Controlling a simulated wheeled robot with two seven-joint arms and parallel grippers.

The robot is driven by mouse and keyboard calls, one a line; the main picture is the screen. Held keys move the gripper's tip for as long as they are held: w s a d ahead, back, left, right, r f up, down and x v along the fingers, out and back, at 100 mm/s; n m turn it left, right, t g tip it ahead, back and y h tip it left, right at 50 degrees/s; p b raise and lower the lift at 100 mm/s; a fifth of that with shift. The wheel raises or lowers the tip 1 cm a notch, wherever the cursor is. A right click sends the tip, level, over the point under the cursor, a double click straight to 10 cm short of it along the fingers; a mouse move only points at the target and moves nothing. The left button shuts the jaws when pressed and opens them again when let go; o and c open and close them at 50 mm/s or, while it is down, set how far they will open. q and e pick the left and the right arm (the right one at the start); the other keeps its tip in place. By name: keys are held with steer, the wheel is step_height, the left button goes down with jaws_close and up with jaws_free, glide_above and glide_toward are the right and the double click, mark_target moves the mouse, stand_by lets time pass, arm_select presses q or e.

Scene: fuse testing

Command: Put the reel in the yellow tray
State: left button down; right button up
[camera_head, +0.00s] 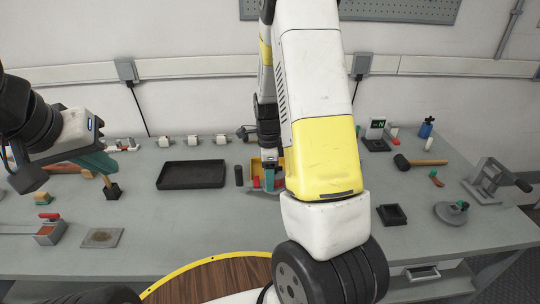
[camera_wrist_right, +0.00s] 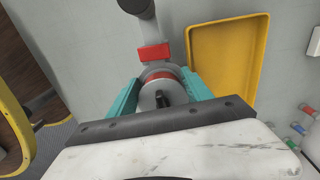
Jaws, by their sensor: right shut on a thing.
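The reel (camera_wrist_right: 158,90), a grey round disc with a reddish band behind it, sits between the teal fingers of my right gripper (camera_wrist_right: 160,94) in the right wrist view. The gripper is shut on it. The yellow tray (camera_wrist_right: 262,45) lies just beyond and to the right of the reel there, and looks empty. In the head view my right gripper (camera_head: 272,182) is low over the bench in front of the tray (camera_head: 256,163), which my arm partly hides. I cannot make out the reel there. My left gripper (camera_head: 98,163) is over the bench's left side; its opening is unclear.
A red block (camera_wrist_right: 155,52) is close beyond the reel. A dark cylinder (camera_head: 239,175) stands left of the right gripper. A black tray (camera_head: 191,174) lies further left. A small black tray (camera_head: 392,214) and a mallet (camera_head: 420,162) lie right.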

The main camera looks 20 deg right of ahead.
steer(key=w+d, duration=0.3)
steer(key=w+d+f, duration=0.1)
steer(key=w+d, duration=0.2)
steer(key=w, duration=0.1)
steer(key=w+d, duration=0.3)
steer(key=shift+w+d+f, duration=0.2)
steer(key=shift+d, duration=0.1)
steer(key=shift+f, duration=1.7)
steer(key=shift+f, duration=0.15)
steer(key=o, duration=1.6)
steer(key=shift+c, duration=0.2)
